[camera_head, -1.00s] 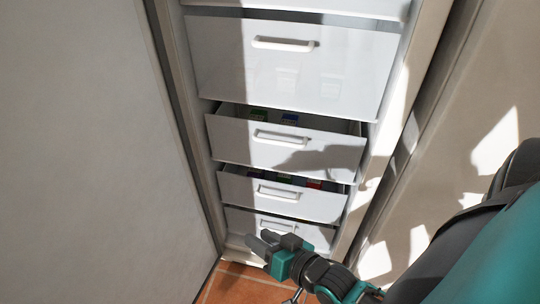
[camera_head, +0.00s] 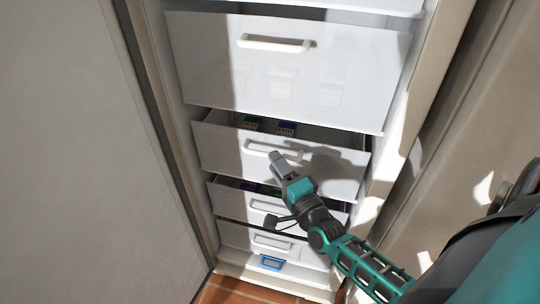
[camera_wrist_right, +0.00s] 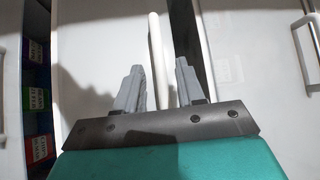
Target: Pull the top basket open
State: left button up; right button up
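A tall white cabinet holds a stack of drawer-like baskets. A tall upper front (camera_head: 285,85) has a white bar handle (camera_head: 275,43) and looks closer to me than those below. Under it, a basket (camera_head: 225,147) stands partly open, with small boxes inside. My right gripper (camera_head: 277,160) is at this basket's bar handle (camera_head: 258,147). In the right wrist view the fingers (camera_wrist_right: 162,85) are apart, with the white handle (camera_wrist_right: 155,45) between them; neither finger clearly touches it. My left gripper is not in view.
Lower baskets (camera_head: 230,203) have their own handles; one is slightly open. A blue-framed item (camera_head: 272,263) is at the bottom. A large pale door panel (camera_head: 80,150) stands on the left, and the cabinet's side wall (camera_head: 425,90) on the right. Tiled floor (camera_head: 235,291) shows below.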

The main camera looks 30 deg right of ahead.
jog(key=shift+w+d+r, duration=0.1)
jog(key=shift+w+r, duration=0.05)
jog(key=shift+w, duration=0.85)
jog(key=shift+w+d+r, duration=0.1)
jog(key=shift+w, duration=0.9)
grip_shut()
